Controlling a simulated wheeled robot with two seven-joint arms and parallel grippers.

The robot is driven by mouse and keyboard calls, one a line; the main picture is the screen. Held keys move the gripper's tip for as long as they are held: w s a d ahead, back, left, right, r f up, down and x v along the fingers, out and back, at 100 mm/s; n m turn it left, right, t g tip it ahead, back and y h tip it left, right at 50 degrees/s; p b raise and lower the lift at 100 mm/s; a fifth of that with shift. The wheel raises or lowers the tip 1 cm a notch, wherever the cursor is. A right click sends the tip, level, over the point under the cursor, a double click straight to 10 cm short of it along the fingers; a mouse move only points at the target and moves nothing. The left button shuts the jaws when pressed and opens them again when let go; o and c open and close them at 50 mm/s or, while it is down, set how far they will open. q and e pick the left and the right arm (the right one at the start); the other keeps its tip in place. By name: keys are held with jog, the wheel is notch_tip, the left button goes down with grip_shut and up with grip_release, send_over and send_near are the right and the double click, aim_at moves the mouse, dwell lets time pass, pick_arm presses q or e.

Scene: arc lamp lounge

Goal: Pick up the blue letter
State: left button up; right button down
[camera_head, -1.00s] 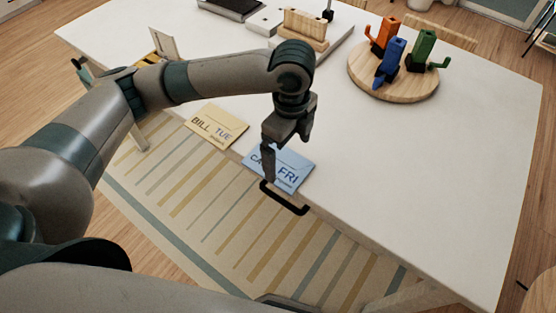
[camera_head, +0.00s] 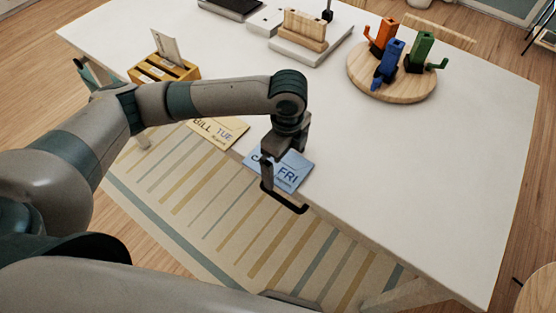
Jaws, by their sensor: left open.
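The blue letter (camera_head: 291,174) lies flat at the front edge of the white table, with "FRI" printed on its right part. My left gripper (camera_head: 280,178) points down over it and is open. One finger shows at the letter's left side and covers part of the lettering; the other finger is hard to make out. I cannot tell whether the fingers touch the letter. My right gripper does not show.
A yellow letter (camera_head: 218,132) marked "BILL TUE" lies to the left. A yellow slotted holder (camera_head: 165,69) stands behind my arm. A round wooden board (camera_head: 413,88) carries orange, blue and green figures. The table's right side (camera_head: 440,180) is clear.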

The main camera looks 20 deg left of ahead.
aim_at(286, 167)
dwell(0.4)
pick_arm(q)
jog(key=c, duration=0.9)
jog(key=shift+c, duration=0.2)
jog(key=shift+r+b, duration=0.4)
jog(key=shift+r, duration=0.2)
notch_tip(286, 167, up, 2)
jog(key=shift+w+r+b, duration=0.1)
jog(key=shift+r+b, duration=0.1)
jog(key=shift+b, duration=0.3)
jog(key=s+d+r+b, duration=0.2)
jog(key=s+d+r, duration=0.4)
jog(key=d, duration=0.4)
jog(key=shift+s+r+b, duration=0.25)
jog(key=shift+r+b, duration=0.05)
jog(key=shift+r, duration=0.35)
